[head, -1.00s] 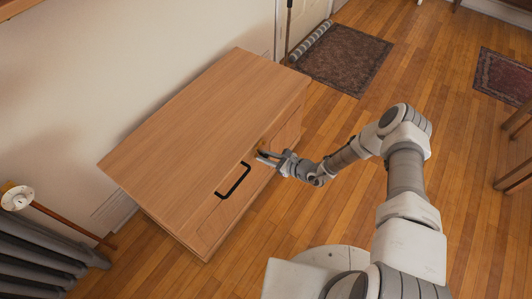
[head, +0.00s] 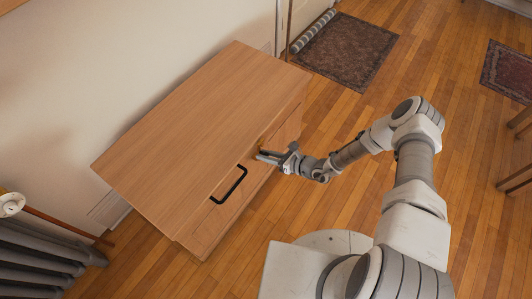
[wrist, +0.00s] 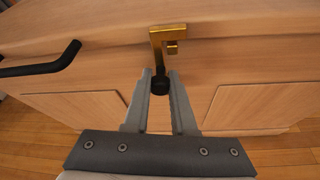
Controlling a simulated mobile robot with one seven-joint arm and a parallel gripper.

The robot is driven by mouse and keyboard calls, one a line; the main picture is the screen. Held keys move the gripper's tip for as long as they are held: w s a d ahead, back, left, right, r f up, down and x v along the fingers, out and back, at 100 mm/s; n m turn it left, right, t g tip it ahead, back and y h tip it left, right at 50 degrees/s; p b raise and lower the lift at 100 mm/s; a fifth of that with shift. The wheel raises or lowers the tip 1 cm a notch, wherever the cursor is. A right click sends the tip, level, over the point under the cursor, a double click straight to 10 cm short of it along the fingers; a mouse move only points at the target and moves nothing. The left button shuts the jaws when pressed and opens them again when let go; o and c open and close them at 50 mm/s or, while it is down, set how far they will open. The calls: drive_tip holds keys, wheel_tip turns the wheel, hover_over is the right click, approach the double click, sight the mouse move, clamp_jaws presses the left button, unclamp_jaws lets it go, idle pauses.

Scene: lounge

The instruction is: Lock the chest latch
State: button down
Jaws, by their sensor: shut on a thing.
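The wooden chest (head: 205,110) stands against the wall with its lid down. Its brass latch (wrist: 168,34) is on the front, just under the lid edge, and shows in the wrist view as a bent arm hanging down to a round black knob (wrist: 160,86). My gripper (wrist: 160,74) has one finger on each side of the knob and is shut on it. In the head view my gripper (head: 261,155) is at the chest's front, right of the black handle, and the latch is too small to make out there.
A black bar handle (head: 229,185) sticks out from the chest front, left of my gripper, and also shows in the wrist view (wrist: 45,66). A radiator (head: 45,258) stands at the lower left. A partly rolled rug (head: 350,52) lies beyond the chest. The wooden floor to the right is mostly open.

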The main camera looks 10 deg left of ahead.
drive_tip(key=shift+w+d, duration=0.1)
drive_tip(key=c, duration=0.7)
unclamp_jaws()
drive_tip(key=shift+c, duration=0.2)
drive_tip(key=p+v, duration=0.4)
drive_tip(key=v, duration=1.3)
drive_tip(key=shift+d+r, duration=0.1)
